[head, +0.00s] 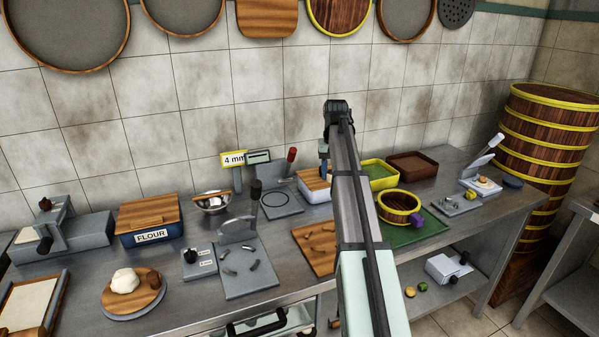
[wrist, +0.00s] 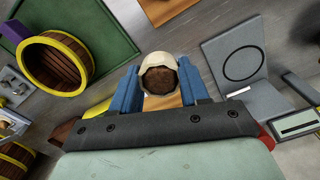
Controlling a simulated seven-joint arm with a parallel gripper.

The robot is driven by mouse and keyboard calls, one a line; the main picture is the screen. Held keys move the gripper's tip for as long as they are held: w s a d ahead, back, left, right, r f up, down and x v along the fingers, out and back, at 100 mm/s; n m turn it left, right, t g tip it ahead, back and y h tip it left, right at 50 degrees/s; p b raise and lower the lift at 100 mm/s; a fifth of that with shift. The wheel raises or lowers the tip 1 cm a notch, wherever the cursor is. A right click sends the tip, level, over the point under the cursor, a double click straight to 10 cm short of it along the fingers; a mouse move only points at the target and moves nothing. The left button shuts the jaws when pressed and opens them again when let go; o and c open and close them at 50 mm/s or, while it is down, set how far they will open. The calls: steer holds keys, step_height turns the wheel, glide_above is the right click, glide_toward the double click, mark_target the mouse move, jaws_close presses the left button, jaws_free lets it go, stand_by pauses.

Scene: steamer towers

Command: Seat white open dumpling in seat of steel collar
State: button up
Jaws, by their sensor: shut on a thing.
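The white open dumpling (wrist: 158,60), with a brown filling in its open top, shows in the wrist view between the two blue fingers of my gripper (wrist: 159,70). The gripper is shut on it. In the head view my arm hides the dumpling and most of the gripper; a blue part shows beside the arm. Several curved grey pieces stand in a ring on a steel plate (head: 262,288) left of the arm. A smaller steel fixture (head: 455,206) with small pieces on it stands on the right. I cannot tell which one is the steel collar.
A wooden-lidded box (head: 313,184) is below the gripper. A plate with a black ring (wrist: 234,80) lies beside it. A yellow-rimmed steamer (head: 399,208) stands on a green tray (head: 428,229). A lever device (head: 483,184) is at right; stacked steamers (head: 540,150) tower beyond.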

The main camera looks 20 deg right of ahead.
steer(key=s+d+f+m, duration=0.15)
steer(key=s+d, duration=0.35)
steer(key=d, duration=0.8)
steer(key=s+d+f+m, duration=0.15)
steer(key=s+d, duration=0.35)
steer(key=d, duration=0.8)
steer(key=s+d+f+m, duration=0.1)
steer(key=s+d+m, duration=0.3)
steer(key=d, duration=0.9)
steer(key=w+d, duration=0.2)
steer(key=d, duration=0.4)
steer(key=shift+w+d+f+m, duration=0.2)
steer(key=shift+d+f+m, duration=0.1)
steer(key=shift+d+m, duration=0.1)
steer(key=shift+f, duration=0.1)
steer(key=shift+f, duration=2.4)
steer(key=shift+f, duration=0.1)
steer(key=shift+f, duration=1.55)
steer(key=shift+f, duration=0.7)
